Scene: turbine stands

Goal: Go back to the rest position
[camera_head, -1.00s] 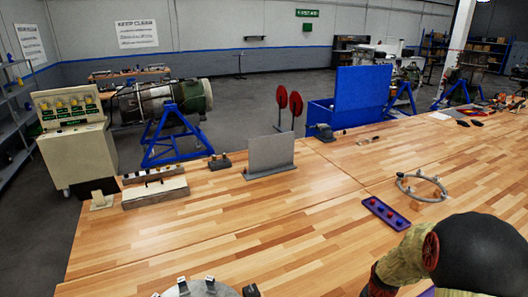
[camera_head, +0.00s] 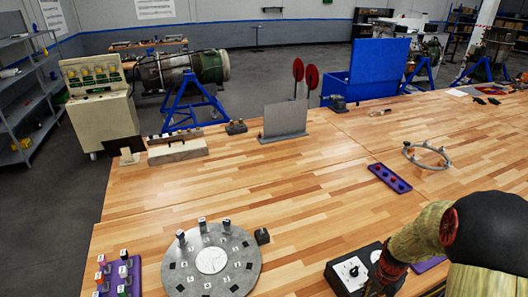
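My arm shows at the bottom right, with a black rounded joint and tan links bending down past the frame's lower edge. My gripper is out of view, so its fingers and anything in them are hidden. The arm covers part of the wooden workbench (camera_head: 300,190) and part of a black box with a white top plate (camera_head: 350,268).
A round grey plate with numbered marks (camera_head: 238,240) and a purple tray of small blocks (camera_head: 135,270) lie at the front left. A purple strip (camera_head: 390,178) and a grey ring (camera_head: 428,147) lie on the right. The bench's middle is clear; an upright grey panel (camera_head: 285,120) stands behind.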

